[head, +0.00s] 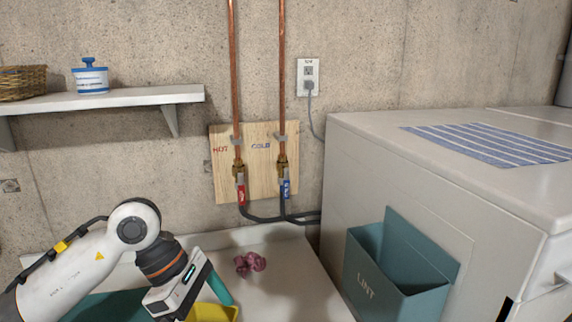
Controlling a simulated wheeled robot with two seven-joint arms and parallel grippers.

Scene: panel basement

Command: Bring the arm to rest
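My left arm comes in from the lower left, white with an orange-banded wrist. Its gripper (192,293) points down over the white basin-like surface (290,272). The fingertips are cut off or hidden at the bottom edge, so I cannot tell whether it is open or shut. A teal rounded piece (219,287) shows just right of the gripper. A yellow object (214,312) is below it, partly out of frame. I cannot tell whether the gripper touches either. My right gripper is not in view.
A crumpled pink cloth (249,263) lies on the white surface. A teal LINT bin (397,272) is on the side of the white appliance (440,215) at right. Hot and cold valves (262,185) are on a wooden board behind. A shelf (110,99) is at upper left.

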